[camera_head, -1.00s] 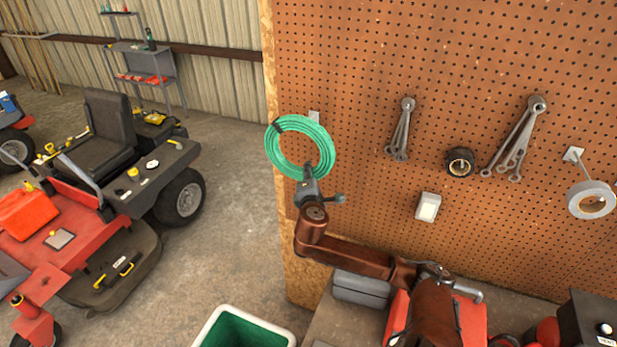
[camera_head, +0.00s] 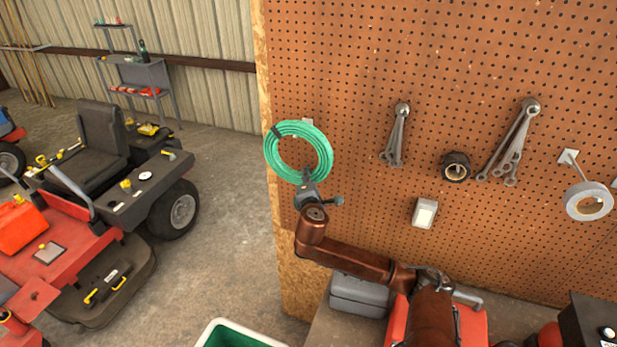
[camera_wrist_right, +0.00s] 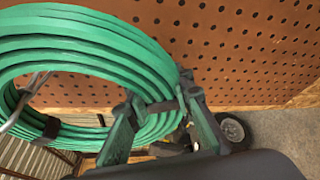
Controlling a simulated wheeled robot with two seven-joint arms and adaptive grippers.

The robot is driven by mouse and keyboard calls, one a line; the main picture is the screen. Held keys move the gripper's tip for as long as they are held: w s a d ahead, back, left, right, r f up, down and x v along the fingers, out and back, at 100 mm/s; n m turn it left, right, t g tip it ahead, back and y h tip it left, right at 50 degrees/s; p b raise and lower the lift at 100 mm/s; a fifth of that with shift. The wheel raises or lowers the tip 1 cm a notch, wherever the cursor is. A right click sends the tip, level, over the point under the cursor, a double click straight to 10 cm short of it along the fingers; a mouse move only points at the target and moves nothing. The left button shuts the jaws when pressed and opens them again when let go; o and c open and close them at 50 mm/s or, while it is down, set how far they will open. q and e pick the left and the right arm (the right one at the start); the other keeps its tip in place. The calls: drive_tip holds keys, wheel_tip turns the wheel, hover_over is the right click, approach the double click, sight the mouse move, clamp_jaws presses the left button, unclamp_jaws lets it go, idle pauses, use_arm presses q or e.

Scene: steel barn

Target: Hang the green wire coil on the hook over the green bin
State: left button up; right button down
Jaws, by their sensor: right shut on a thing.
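The green wire coil (camera_head: 323,152) is a ring of several loops with dark ties, held up in front of the pegboard. My right gripper (camera_head: 307,182) is shut on the coil's lower edge; the right wrist view shows its fingers (camera_wrist_right: 155,118) around the loops. A pale hook plate (camera_head: 308,122) shows at the coil's top edge. In the right wrist view a grey metal rod, seemingly the hook (camera_wrist_right: 24,104), shows at the coil's opening on the left; whether the coil rests on it I cannot tell. The green bin (camera_head: 229,323) with a white rim is below, cut off by the frame.
The pegboard (camera_head: 360,60) carries wrenches (camera_head: 396,138), a black tape roll (camera_head: 455,167) and a grey tape roll (camera_head: 588,201) on a hook. A grey box (camera_head: 358,295) sits on the bench below. A red mower (camera_head: 65,262) stands on the floor at left.

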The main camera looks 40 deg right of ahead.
drive_tip(key=shift+r, duration=0.1)
idle(0.3)
drive_tip(key=c, duration=1.7)
unclamp_jaws()
drive_tip(key=shift+o, duration=0.5)
drive_tip(key=shift+f, duration=0.2)
drive_tip(key=v, duration=1.2)
drive_tip(key=shift+s, duration=0.1)
